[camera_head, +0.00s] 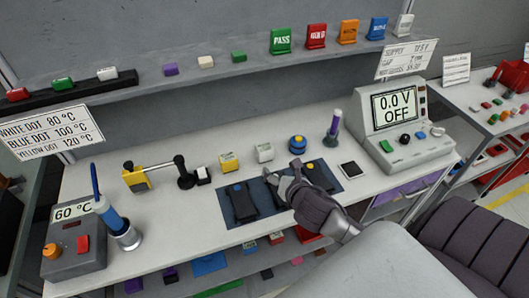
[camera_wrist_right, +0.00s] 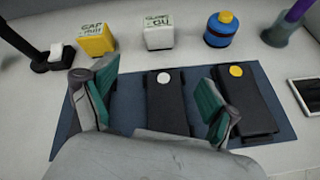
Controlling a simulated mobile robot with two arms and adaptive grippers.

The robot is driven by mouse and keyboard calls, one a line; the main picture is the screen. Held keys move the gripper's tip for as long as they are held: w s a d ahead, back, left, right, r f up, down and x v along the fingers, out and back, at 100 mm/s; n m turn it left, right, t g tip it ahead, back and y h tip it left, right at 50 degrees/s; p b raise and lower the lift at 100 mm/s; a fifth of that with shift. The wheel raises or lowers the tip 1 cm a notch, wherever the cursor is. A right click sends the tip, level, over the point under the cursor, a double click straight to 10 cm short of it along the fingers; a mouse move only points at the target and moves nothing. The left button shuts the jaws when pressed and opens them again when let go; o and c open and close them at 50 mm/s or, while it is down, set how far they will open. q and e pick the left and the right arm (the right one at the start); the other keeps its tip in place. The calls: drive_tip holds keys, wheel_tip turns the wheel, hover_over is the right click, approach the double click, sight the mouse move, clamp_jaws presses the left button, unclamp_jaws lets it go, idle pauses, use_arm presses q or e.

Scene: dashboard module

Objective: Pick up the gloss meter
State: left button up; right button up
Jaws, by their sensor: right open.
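The gloss meter is a small white box (camera_head: 265,153) on the bench, behind the dark blue mat. In the right wrist view it (camera_wrist_right: 159,33) carries a green and white label reading "GLOSS GU" and stands ahead of my fingers. My right gripper (camera_head: 285,175) is over the mat, in front of the gloss meter and apart from it. Its two fingers (camera_wrist_right: 150,92) are spread wide, above a black module with a white dot (camera_wrist_right: 166,100), and hold nothing. My left gripper is not in view.
A yellow gap gauge (camera_head: 229,163) stands left of the gloss meter, a blue pot with a yellow cap (camera_head: 298,145) right of it. Black modules lie on the mat (camera_head: 228,220). A power supply (camera_head: 402,128) reads "OFF". Free bench lies left of the mat.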

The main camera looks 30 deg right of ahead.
sight(267, 151)
drive_tip(key=w+n, duration=0.1)
drive_tip(key=w+d+r+n, duration=0.1)
drive_tip(key=n, duration=0.1)
drive_tip(key=w+n+t, duration=0.1)
drive_tip(key=shift+d+r+n, duration=0.15)
drive_tip(key=shift+d+n, duration=0.15)
drive_tip(key=shift+d, duration=0.05)
drive_tip(key=x, duration=0.7)
drive_tip(key=shift+w+a+p, duration=0.1)
drive_tip(key=shift+w+p, duration=0.05)
drive_tip(key=shift+p, duration=0.25)
drive_tip(key=shift+a+f+p+x, duration=0.1)
drive_tip(key=shift+f+p+x, duration=0.05)
drive_tip(key=shift+x, duration=0.9)
drive_tip(key=shift+a+f+p+x, duration=0.1)
drive_tip(key=shift+f+p+x, duration=0.1)
drive_tip(key=shift+x, duration=0.8)
drive_tip(key=shift+a+f+p+x, duration=0.1)
drive_tip(key=shift+f+p+x, duration=0.05)
drive_tip(key=shift+x, duration=0.9)
drive_tip(key=shift+s, duration=0.25)
drive_tip(key=c, duration=1.4)
